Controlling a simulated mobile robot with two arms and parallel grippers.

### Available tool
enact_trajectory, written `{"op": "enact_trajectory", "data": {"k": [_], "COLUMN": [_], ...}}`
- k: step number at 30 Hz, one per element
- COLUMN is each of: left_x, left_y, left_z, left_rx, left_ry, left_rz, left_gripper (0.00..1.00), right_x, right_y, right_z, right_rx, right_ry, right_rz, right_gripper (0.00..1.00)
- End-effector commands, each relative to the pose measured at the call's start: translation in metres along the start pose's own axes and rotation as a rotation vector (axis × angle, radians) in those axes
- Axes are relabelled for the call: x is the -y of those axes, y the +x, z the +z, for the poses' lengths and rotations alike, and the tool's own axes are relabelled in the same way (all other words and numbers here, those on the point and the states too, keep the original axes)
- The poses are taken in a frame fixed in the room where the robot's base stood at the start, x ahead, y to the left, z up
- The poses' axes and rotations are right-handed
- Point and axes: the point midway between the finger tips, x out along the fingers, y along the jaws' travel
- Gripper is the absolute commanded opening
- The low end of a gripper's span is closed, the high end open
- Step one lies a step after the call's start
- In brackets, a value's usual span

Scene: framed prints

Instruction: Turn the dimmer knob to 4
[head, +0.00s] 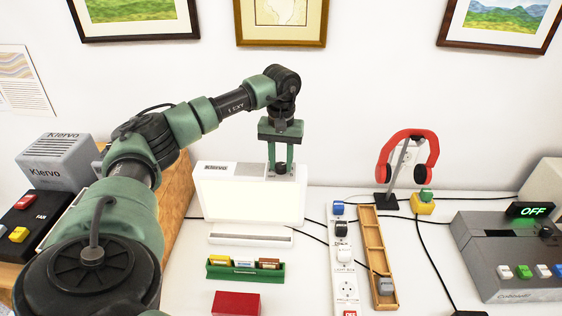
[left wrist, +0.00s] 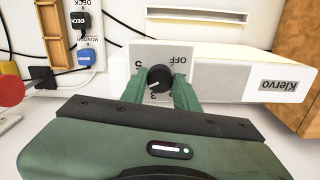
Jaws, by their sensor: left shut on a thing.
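The white Klervo light box (head: 250,196) stands on the white table with its front panel glowing. Its dimmer knob (left wrist: 159,78) is small, round and black, on a grey plate (left wrist: 150,54) marked OFF, 5 and 3 in the left wrist view; other marks are covered by my fingers. A pale pointer line on the knob slants toward the lower left of that view, between the 5 and the 3. My left gripper (head: 281,168) points down over the right end of the box, its green fingers shut on the knob's sides. My right gripper is not in view.
A power strip (head: 344,258) with plugs and a wooden tray (head: 367,235) lie right of the box. Red headphones (head: 408,150) hang on a stand behind them. A green card holder (head: 245,271) and red box (head: 236,303) lie in front. Cables cross the table.

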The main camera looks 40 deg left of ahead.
Motion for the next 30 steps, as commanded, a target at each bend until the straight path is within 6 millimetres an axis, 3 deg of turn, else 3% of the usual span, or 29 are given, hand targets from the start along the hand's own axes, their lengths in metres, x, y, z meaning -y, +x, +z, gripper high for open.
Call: {"op": "enact_trajectory", "data": {"k": [16, 17, 19, 30], "left_x": [0.0001, 0.0001, 0.0001, -0.0003], "left_y": [-0.0027, -0.0027, -0.0027, -0.0040], "left_z": [-0.0019, -0.0019, -0.0017, -0.0010], "left_rx": [-0.007, -0.007, -0.006, -0.004], "left_ry": [0.024, 0.024, 0.024, 0.025], "left_rz": [0.003, 0.003, 0.003, 0.002], "left_gripper": [0.00, 0.33, 0.52, 0.52], "right_x": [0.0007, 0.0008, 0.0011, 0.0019], "right_y": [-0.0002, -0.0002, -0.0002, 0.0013], "right_z": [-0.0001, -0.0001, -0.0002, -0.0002], "right_rx": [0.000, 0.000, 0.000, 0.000], "right_ry": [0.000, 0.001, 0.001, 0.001], "right_rz": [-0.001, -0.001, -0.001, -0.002], "right_gripper": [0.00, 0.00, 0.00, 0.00]}}
